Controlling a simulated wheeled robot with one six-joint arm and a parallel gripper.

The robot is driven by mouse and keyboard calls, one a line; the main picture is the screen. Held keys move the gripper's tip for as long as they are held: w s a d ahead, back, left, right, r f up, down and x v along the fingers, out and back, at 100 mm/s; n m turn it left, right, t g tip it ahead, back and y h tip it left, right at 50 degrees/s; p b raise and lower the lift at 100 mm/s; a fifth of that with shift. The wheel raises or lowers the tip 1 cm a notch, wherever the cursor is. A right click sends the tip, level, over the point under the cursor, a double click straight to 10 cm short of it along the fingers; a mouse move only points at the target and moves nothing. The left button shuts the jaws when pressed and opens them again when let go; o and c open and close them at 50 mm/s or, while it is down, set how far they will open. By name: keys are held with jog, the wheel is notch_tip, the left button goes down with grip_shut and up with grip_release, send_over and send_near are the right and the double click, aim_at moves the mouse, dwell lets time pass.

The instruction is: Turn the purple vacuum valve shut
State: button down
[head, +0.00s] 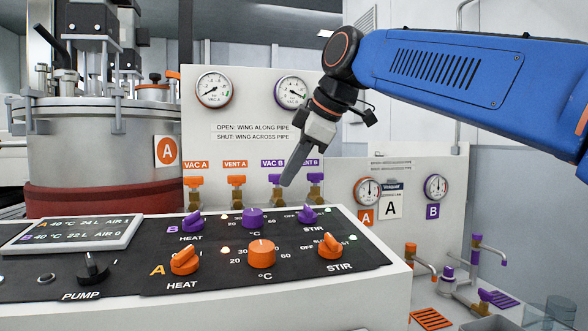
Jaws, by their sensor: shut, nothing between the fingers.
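The purple VAC B valve (276,180) sits on a brass body on the white panel, below its purple VAC B label (271,162). My gripper (287,182) is shut and empty; its fingers point down and left, and their tip overlaps the right side of this valve in the head view. I cannot tell whether they touch or stand in front. The valve's wing is small and partly covered, so its angle to the pipe is unclear. The purple VENT B valve (315,178) is just to the right, its label partly hidden by my fingers.
Orange VAC A (194,181) and VENT A (236,181) valves are to the left. Two gauges (215,90) (291,92) are above. The knobbed control console (390,285) stands in front, and a steel vessel (80,150) is at left.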

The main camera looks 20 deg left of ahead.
jog(key=shift+w+a, duration=0.3)
jog(key=shift+w, duration=0.3)
jog(key=shift+w, duration=0.2)
jog(key=shift+w+r, duration=0.1)
jog(key=shift+w, duration=0.2)
jog(key=shift+s+a, duration=0.2)
jog(key=shift+s, duration=0.05)
